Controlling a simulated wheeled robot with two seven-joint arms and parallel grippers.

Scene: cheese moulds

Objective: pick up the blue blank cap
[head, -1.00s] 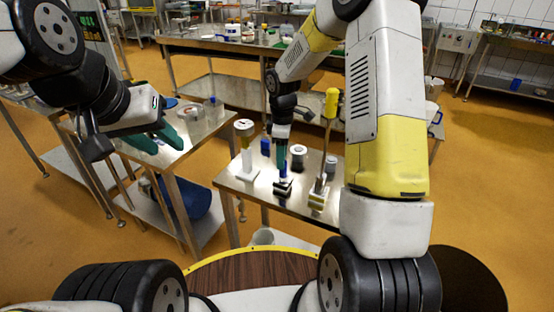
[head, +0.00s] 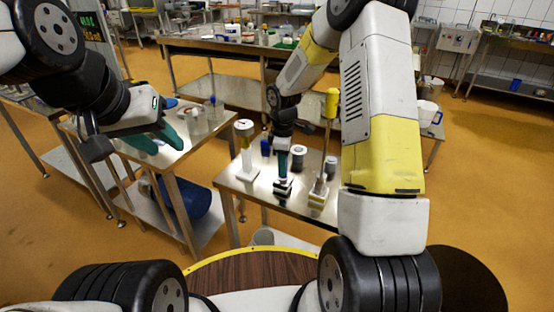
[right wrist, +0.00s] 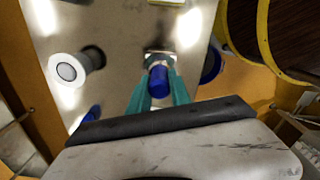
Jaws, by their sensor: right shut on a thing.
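The blue blank cap (right wrist: 160,86) is between the teal fingers of my right gripper (right wrist: 158,92) in the right wrist view. The gripper is shut on it, pointing down. In the head view my right gripper (head: 283,164) is over a small metal-and-dark stand (head: 283,188) on the near steel table, and its fingers mostly hide the cap. I cannot tell whether the cap still touches the stand. My left gripper (head: 154,141) is over the left table, with its teal fingers apart and nothing seen between them.
On the near table (head: 236,184) stand a white post with a round top (head: 245,150), a yellow-handled tool (head: 331,105), grey cylinders (head: 298,157) and another blue item (head: 265,147). A blue drum (head: 182,197) is under the left table. A white jug (head: 428,114) stands behind my right arm.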

